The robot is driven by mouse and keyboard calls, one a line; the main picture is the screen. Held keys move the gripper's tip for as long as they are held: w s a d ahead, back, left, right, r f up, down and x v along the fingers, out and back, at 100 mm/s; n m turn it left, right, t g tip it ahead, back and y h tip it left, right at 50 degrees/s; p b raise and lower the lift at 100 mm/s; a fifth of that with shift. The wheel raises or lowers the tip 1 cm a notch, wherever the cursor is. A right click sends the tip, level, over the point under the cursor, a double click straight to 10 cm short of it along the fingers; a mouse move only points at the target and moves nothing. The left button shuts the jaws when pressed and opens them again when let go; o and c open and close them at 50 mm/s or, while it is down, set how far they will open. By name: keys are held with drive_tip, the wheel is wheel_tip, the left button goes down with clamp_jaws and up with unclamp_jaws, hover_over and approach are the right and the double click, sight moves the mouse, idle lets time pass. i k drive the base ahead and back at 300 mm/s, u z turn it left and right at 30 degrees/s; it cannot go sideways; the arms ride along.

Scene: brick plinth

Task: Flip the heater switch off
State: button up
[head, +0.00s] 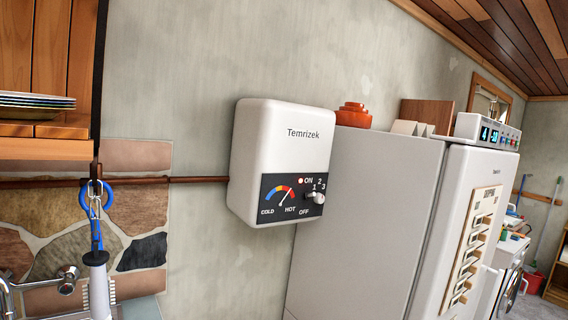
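The heater (284,140) is a white box labelled "Temrizek", mounted on the grey wall near the middle of the head view. Its dark panel (272,207) carries a cold-to-hot gauge and the words ON and OFF. The switch is a small pale knob (315,198) at the panel's right, among the marks OFF, 1, 2 and 3. Its exact setting is too small to tell. A small red light (300,181) shows beside ON. My gripper is not in view.
A tall grey fridge (365,210) stands close to the heater's right. A pipe (195,179) runs left from the heater. A wooden cupboard (50,50) with plates and a hanging blue clip (97,215) are at left.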

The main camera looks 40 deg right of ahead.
sight(308, 195)
drive_tip(key=k, duration=0.6)
drive_tip(key=z, duration=0.45)
drive_tip(key=i, duration=1.85)
drive_tip(key=u, duration=0.35)
